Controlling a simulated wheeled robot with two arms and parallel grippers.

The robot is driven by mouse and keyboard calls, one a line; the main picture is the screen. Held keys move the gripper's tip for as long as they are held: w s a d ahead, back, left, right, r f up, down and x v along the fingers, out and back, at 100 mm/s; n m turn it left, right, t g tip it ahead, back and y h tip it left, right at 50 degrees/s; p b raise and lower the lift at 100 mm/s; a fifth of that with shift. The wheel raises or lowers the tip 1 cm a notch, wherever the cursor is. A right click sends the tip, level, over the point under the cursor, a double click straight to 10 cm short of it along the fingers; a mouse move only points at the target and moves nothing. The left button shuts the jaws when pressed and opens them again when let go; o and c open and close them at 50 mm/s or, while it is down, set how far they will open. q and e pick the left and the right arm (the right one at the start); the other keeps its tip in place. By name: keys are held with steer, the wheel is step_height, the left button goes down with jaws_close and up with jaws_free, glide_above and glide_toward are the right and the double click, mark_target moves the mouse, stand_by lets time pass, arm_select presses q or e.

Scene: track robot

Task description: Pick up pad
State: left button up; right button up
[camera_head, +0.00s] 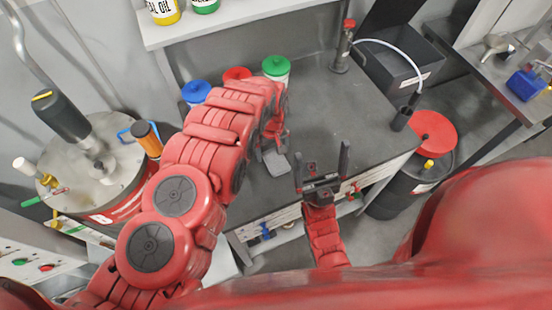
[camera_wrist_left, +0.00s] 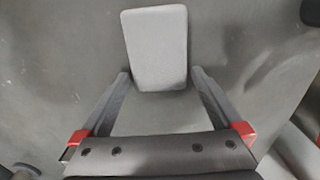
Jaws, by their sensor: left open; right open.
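The pad (camera_wrist_left: 157,45) is a light grey rounded rectangle lying on the grey table top in the left wrist view. In the head view a grey piece at the end of my left arm looks like the pad (camera_head: 276,163). My left gripper (camera_wrist_left: 160,73) is open, its fingertips on either side of the pad's near end, with gaps left and right. I cannot tell whether the fingers are level with it. In the head view the left arm hides most of that gripper. My right gripper (camera_head: 322,168) is open and empty near the table's front edge.
Containers with blue (camera_head: 196,91), red (camera_head: 237,74) and green (camera_head: 276,66) lids stand behind the left arm. A black bin (camera_head: 398,62) and a red-topped pump (camera_head: 342,50) stand at the back right. A drum (camera_head: 100,180) stands left.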

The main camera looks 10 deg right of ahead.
arm_select(q)
steer(key=shift+c, duration=0.3)
steer(key=c, duration=1.2)
steer(key=shift+w+r, duration=0.1)
